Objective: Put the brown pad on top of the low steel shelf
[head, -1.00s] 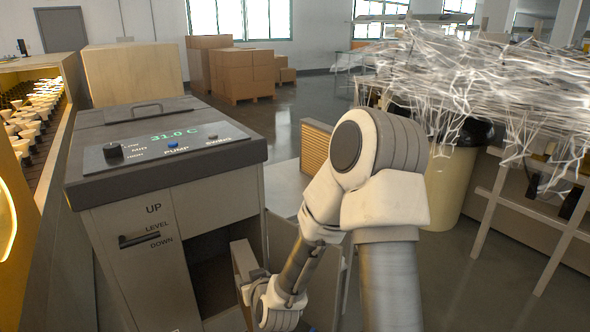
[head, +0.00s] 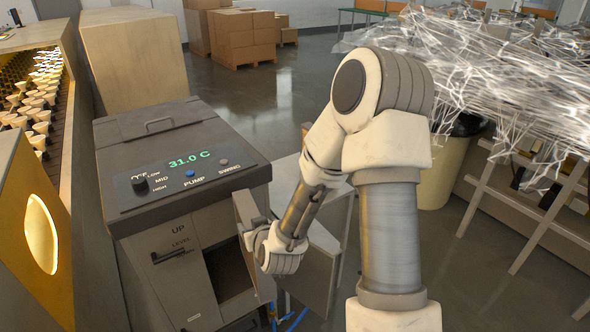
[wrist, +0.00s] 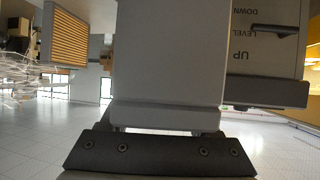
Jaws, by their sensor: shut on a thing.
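The brown pad (wrist: 68,38), a ribbed slab, shows at the upper left of the wrist view, which is upside down. In the head view only a sliver of brown shows behind my arm. A pale flat top on legs (head: 284,177), likely the low steel shelf, stands right of the grey machine, partly hidden by my arm. My gripper (head: 252,226) is in front of the machine's opening, apart from the pad. It is shut on a grey panel (wrist: 168,60), which also shows in the head view (head: 243,208). Whether this panel is attached to the machine is unclear.
The grey machine (head: 185,165) with a 31.0 C display stands at left. A grey door (head: 322,265) hangs open beside its opening. Blue cables lie below. A tangled white mass (head: 490,85) overhangs a bin (head: 437,175) at right. Open floor lies behind.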

